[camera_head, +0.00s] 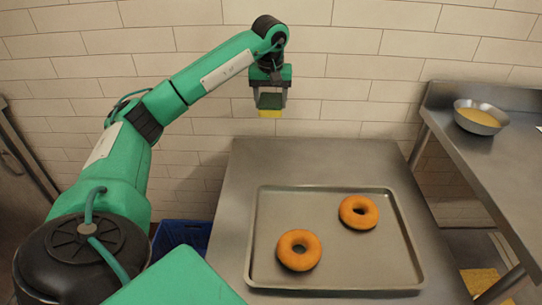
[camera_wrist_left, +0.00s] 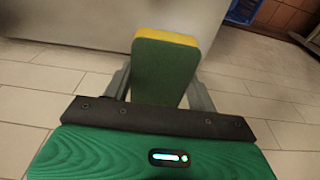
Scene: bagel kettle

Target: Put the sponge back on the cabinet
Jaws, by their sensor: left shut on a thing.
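The sponge (camera_head: 270,113) is yellow with a green side and hangs from my left gripper (camera_head: 270,101) in the head view. My left gripper is shut on it, above the far left edge of the metal table. In the left wrist view the sponge (camera_wrist_left: 165,68) stands out between the two grey fingers, its green face toward the camera and its yellow edge at the far end. A steel counter (camera_head: 490,140) stands at the right; I cannot tell whether it is the cabinet. My right gripper is not in view.
The metal table (camera_head: 232,205) bears a baking tray (camera_head: 340,270) with two bagels, one front left (camera_head: 299,251) and one back right (camera_head: 358,213). A bowl (camera_head: 481,117) with yellowish contents sits on the right counter. A blue crate (camera_head: 182,236) is on the floor at left.

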